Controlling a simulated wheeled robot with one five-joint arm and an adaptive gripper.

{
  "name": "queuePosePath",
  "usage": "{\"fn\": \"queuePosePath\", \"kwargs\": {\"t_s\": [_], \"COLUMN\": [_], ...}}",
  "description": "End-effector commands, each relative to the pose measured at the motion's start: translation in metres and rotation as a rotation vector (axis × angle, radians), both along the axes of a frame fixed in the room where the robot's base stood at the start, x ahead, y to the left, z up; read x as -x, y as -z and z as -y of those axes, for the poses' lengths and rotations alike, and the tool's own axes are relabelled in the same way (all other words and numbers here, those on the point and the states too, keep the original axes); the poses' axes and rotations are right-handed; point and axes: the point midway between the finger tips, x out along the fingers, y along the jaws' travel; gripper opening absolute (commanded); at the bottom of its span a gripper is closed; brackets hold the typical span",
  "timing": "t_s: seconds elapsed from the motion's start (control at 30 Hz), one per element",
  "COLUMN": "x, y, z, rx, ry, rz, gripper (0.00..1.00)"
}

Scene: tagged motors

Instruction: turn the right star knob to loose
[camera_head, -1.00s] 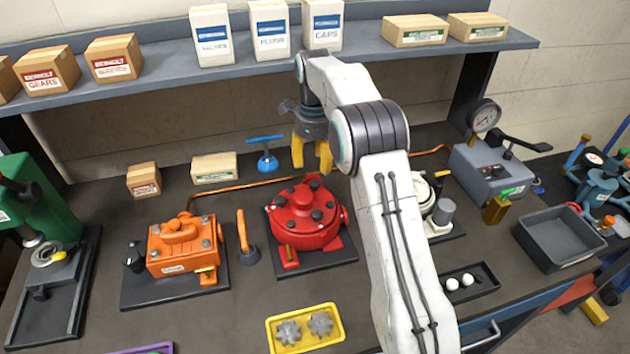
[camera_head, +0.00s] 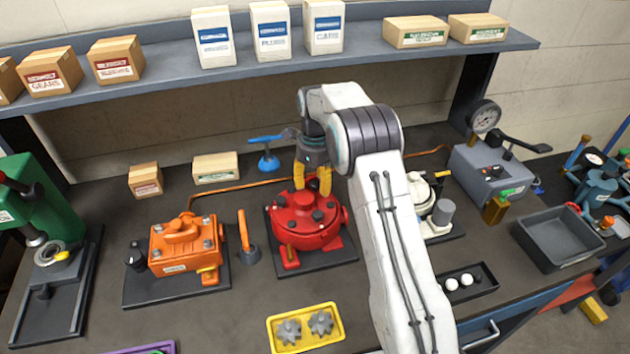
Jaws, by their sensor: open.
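The red round motor (camera_head: 300,232) sits on a dark base plate in the middle of the bench. Several small dark knobs stand on its top; one (camera_head: 318,215) is at the front right of the cover. They are too small to tell which is the right star knob or how it is set. My gripper (camera_head: 312,186) has yellow fingers, pointing down and spread apart over the back of the red motor. It is open, with nothing seen between the fingers. I cannot tell whether the fingertips touch the motor.
An orange motor (camera_head: 180,240) and an orange-handled tool (camera_head: 247,238) stand to the left. A cream motor (camera_head: 420,190) is partly behind my arm. A yellow tray (camera_head: 272,335) with two grey star-shaped parts lies in front. A blue-handled valve (camera_head: 268,160) stands behind left.

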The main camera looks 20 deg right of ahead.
Motion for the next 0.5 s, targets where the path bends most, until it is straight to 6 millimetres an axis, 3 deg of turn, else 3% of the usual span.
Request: {"fn": "queuePosePath", "kwargs": {"t_s": [0.2,0.5], "x": [0.0001,0.0001], "y": [0.0003,0.0001], "z": [0.0000,-0.0001], "rx": [0.000,0.000], "ry": [0.000,0.000], "rz": [0.000,0.000], "gripper": [0.52,0.25]}}
